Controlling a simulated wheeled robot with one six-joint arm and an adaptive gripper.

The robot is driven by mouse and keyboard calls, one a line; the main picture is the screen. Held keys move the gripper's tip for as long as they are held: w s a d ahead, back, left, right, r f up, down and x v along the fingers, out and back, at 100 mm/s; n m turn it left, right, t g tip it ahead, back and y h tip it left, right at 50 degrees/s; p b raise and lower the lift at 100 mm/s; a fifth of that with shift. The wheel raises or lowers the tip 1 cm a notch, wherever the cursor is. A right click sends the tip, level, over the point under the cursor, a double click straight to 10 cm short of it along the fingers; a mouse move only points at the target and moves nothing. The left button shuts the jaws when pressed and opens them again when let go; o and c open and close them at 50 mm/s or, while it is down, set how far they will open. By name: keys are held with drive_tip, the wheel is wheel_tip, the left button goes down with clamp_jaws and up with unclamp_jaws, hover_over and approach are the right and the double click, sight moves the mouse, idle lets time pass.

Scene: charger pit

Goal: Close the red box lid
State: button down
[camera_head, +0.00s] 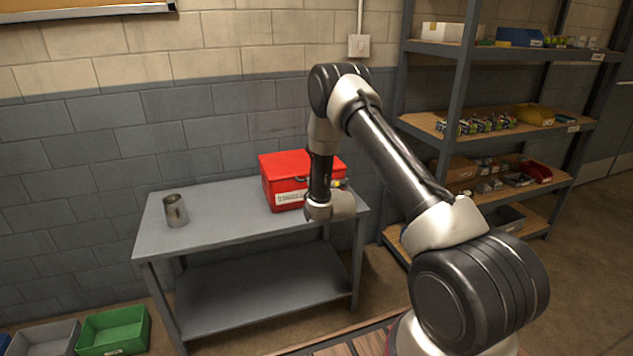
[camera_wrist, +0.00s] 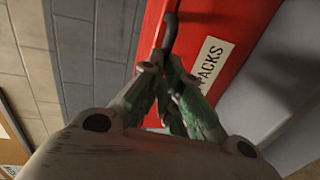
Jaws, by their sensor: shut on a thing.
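The red box (camera_head: 283,184) stands on the grey table, against the wall side. Its red lid (camera_head: 290,160) looks flat on top, and a white label shows on the front. My arm hides the right part of the box in the head view. In the wrist view, the red box (camera_wrist: 235,30) fills the upper right, with its label reading "PACKS". My gripper (camera_wrist: 164,64) is shut on a dark handle (camera_wrist: 170,32) at the front of the box. The exact contact is partly hidden by the fingers. In the head view my gripper is mostly hidden by my wrist.
The grey table (camera_head: 225,222) has a metal mug (camera_head: 175,211) at its left and clear room between mug and box. A shelf rack (camera_head: 455,100) with several bins stands to the right. A green bin (camera_head: 115,330) and a grey bin (camera_head: 48,340) sit on the floor, lower left.

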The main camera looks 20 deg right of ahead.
drive_tip(key=shift+d+f+g, duration=0.1)
drive_tip(key=shift+f+g, duration=0.2)
drive_tip(key=shift+f, duration=0.45)
drive_tip(key=c, duration=1.8)
unclamp_jaws()
drive_tip(key=shift+f, duration=0.1)
drive_tip(key=o, duration=0.6)
drive_tip(key=shift+w+f, duration=0.4)
drive_tip(key=shift+w, duration=0.15)
drive_tip(key=shift+o, duration=0.2)
drive_tip(key=shift+a, duration=0.2)
drive_tip(key=v, duration=1.2)
drive_tip(key=shift+r, duration=0.2)
drive_tip(key=c, duration=0.4)
drive_tip(key=shift+o, duration=0.2)
